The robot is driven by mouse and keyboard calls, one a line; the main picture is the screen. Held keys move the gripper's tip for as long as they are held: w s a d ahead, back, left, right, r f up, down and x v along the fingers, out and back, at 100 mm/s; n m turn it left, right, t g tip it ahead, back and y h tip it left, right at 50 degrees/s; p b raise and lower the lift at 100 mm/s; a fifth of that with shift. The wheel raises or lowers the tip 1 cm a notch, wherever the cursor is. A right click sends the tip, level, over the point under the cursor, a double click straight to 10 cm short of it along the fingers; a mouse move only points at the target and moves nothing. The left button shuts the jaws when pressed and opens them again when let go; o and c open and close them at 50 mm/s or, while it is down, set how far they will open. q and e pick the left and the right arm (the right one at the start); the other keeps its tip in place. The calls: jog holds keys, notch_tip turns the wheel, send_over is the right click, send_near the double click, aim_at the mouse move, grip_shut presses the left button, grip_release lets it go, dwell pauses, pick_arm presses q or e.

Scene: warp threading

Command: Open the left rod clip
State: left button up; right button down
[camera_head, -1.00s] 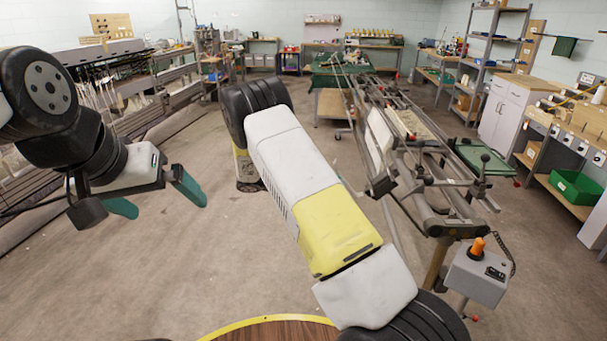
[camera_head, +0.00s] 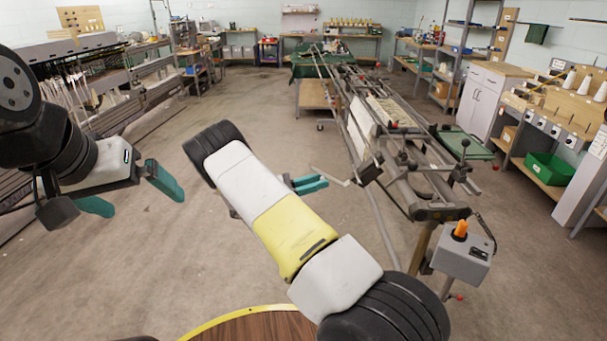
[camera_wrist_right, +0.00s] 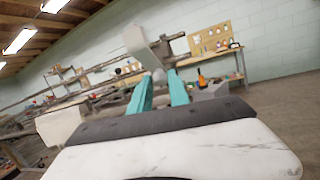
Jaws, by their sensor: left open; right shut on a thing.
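The loom frame (camera_head: 430,212) stands right of centre in the head view. A pale grey bent lever (camera_head: 338,178), which looks like the left rod clip, juts from the loom's near left side. My right gripper (camera_head: 327,182) is at this lever, its teal fingers shut on it. In the right wrist view, the teal fingers (camera_wrist_right: 160,78) reach up to a pale grey piece (camera_wrist_right: 143,45); the exact contact is hard to see. My left gripper (camera_head: 130,193) is open and empty at the left, far from the loom.
A grey control box (camera_head: 462,254) with an orange knob stands at the loom's near end. A rack with metal rails (camera_head: 110,85) runs along the left. A bench with a green bin (camera_head: 550,168) is at the right. The floor (camera_head: 225,195) between is clear.

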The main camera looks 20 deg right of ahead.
jog(key=c, duration=1.2)
grip_release()
jog(key=shift+c, duration=0.2)
jog(key=v, duration=0.7)
jog(key=shift+a, duration=0.35)
jog(key=shift+f, duration=0.1)
